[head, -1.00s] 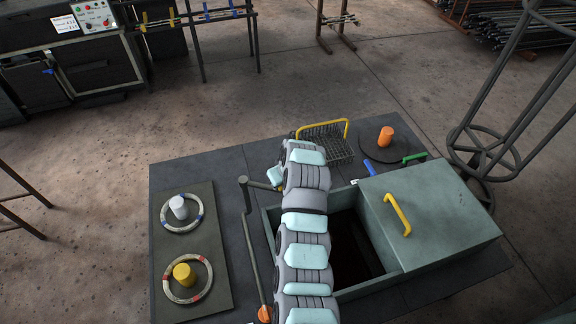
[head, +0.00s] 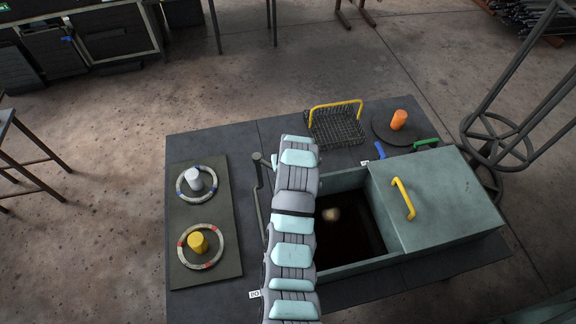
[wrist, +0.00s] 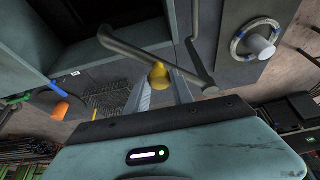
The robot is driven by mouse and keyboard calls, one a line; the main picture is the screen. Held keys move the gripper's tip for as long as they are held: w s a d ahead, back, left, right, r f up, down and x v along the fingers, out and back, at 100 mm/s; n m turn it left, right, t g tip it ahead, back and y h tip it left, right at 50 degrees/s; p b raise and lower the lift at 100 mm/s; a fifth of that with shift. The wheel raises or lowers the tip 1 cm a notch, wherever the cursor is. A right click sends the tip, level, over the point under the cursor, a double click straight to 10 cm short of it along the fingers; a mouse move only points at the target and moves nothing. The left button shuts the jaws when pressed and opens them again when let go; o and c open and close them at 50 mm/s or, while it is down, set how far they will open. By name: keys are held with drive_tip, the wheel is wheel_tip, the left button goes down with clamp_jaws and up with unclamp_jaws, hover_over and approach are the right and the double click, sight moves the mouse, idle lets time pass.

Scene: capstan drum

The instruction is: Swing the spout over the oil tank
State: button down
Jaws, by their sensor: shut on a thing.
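The spout (head: 258,190) is a grey bent pipe standing left of the oil tank, partly hidden by my arm. In the wrist view the spout (wrist: 145,51) slants across the picture, one end overlapping the tank's rim. The oil tank (head: 345,270) is a grey-green box with a dark open left part; a pale spot shows inside. It also shows at upper left in the wrist view (wrist: 80,57). My gripper (wrist: 161,88) is shut on a yellow knob (wrist: 159,75) by the spout. In the head view my arm hides the gripper and the tank's left wall.
A lid (head: 445,205) with a yellow handle (head: 403,198) covers the tank's right part. A wire basket (head: 335,128) and an orange peg (head: 398,120) stand behind. A board (head: 220,225) at left carries white and yellow pegs (head: 198,242) with rings.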

drive_tip(key=c, duration=1.1)
unclamp_jaws()
drive_tip(key=shift+s, duration=0.1)
drive_tip(key=a+p+v, duration=0.1)
drive_tip(key=v, duration=0.9)
drive_tip(key=shift+d+r, duration=0.35)
drive_tip(key=shift+d, duration=0.15)
drive_tip(key=shift+s, duration=0.15)
